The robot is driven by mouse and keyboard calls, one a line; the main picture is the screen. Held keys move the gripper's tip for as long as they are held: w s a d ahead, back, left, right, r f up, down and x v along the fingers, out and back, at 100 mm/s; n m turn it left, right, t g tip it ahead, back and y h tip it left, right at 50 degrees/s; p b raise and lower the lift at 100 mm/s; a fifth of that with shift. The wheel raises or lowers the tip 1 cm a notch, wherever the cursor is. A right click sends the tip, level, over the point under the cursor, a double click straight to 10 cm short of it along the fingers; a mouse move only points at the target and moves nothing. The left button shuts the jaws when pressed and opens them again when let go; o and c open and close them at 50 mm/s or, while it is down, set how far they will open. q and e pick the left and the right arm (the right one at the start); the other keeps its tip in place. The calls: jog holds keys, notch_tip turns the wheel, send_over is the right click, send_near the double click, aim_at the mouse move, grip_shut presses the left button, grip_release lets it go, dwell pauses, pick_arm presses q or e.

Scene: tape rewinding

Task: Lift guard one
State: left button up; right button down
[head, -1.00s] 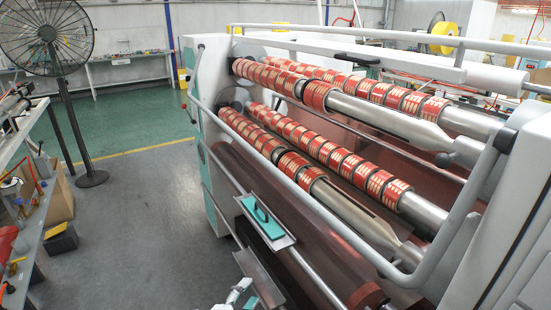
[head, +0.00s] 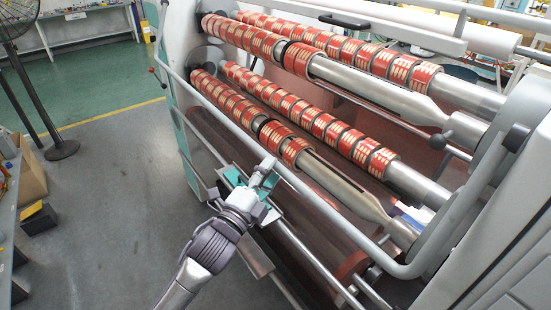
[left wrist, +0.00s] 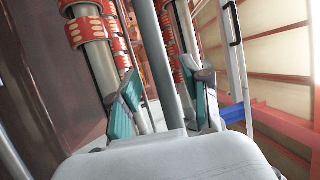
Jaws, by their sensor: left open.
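Guard one looks to be the grey tubular bar (head: 325,208) running along the front of the machine, down at an angle and then up at the right. My left gripper (head: 268,178) is at the bar's middle stretch in the head view, with its teal fingers beside it. In the left wrist view the fingers of my left gripper (left wrist: 164,88) are apart, and the grey bar (left wrist: 156,50) runs up between them. I cannot tell whether they touch it. My right gripper is not in view.
Rows of red and cream tape rolls (head: 325,125) sit on metal shafts behind the bar. A black fan stand (head: 60,148) stands at the left. The grey floor (head: 110,210) between is clear.

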pick_arm(q)
jog(key=shift+x, duration=1.4)
grip_shut()
